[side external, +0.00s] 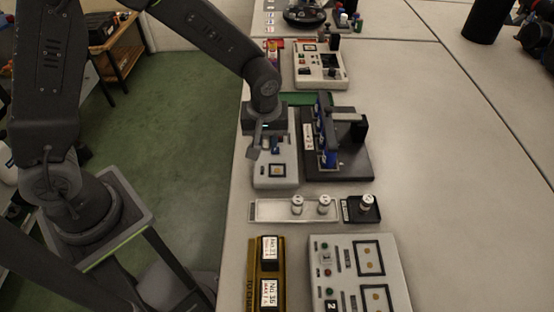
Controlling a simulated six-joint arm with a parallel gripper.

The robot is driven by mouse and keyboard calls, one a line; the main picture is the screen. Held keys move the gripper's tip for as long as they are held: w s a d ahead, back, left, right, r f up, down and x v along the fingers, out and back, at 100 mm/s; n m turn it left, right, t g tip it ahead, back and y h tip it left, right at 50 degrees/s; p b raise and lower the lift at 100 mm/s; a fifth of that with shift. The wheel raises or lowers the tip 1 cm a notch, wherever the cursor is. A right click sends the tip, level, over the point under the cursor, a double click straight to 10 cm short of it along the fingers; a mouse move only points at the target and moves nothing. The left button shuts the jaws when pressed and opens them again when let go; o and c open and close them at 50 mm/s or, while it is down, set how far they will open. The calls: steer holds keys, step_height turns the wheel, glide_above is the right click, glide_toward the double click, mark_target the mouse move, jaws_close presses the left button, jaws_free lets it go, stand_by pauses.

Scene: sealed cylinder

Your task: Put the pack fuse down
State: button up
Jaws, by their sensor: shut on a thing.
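My gripper (264,143) points down over a light grey box (262,177) near the table's left edge. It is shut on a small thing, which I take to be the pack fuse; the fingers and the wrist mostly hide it. A small blue patch shows beside the fingers, and I cannot tell if it belongs to the held thing or to the box. I cannot tell whether the held thing touches the box.
A black stand (352,168) with blue parts is close on the right. In front are a white tray (270,211) with two small cylinders, a black pad (349,216) with another, a yellow holder (253,285) and a grey panel (348,242).

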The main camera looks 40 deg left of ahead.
mark_target(277, 168)
steer(key=d, duration=0.1)
steer(key=d+f, duration=0.2)
steer(key=shift+w, duration=0.3)
steer(key=shift+f, duration=1.95)
steer(key=shift+f, duration=0.3)
steer(key=o, duration=0.9)
